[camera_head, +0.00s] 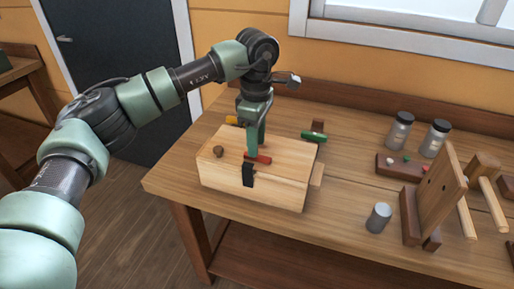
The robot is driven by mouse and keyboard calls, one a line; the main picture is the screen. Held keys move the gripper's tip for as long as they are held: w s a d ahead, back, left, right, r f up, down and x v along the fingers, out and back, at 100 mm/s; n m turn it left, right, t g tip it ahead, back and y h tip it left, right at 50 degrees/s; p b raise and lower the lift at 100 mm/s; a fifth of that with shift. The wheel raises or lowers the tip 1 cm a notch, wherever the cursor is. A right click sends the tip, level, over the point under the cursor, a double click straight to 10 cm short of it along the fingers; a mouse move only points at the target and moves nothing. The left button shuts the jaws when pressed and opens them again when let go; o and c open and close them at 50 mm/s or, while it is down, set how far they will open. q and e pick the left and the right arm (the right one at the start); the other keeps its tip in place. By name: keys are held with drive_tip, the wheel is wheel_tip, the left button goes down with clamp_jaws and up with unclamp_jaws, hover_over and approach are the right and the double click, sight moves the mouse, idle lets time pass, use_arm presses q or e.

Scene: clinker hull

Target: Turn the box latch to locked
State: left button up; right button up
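The light wooden box (225,177) stands on the workbench, its lid closed as far as I can see. A black latch piece (248,175) hangs over the upper edge of its front face. A short red bar (262,159) lies at the top of the latch, on the box's upper surface. My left gripper (253,153) points down over the box, its fingertips at or just behind the red bar. One finger largely hides the other, so I cannot tell their gap or whether they touch the bar. My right gripper is out of view.
A round brown knob (218,151) sits on the box top. Green (313,137) and yellow (231,120) handled items lie behind. The bench front is clear.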

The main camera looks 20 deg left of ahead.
use_arm(q)
drive_tip(key=shift+f, duration=1.7)
clamp_jaws()
drive_tip(key=shift+m, duration=0.4)
drive_tip(key=m+b, duration=0.1)
drive_tip(key=m, duration=0.1)
drive_tip(key=shift+m, duration=0.4)
drive_tip(key=m+b, duration=0.1)
drive_tip(key=m, duration=0.3)
drive_tip(key=shift+s+m, duration=0.15)
drive_tip(key=shift+m, duration=0.15)
drive_tip(key=m+b, duration=0.1)
drive_tip(key=m, duration=0.3)
drive_tip(key=shift+s+a, duration=0.1)
drive_tip(key=m, duration=0.5)
drive_tip(key=shift+a+m, duration=0.15)
drive_tip(key=shift+m, duration=0.15)
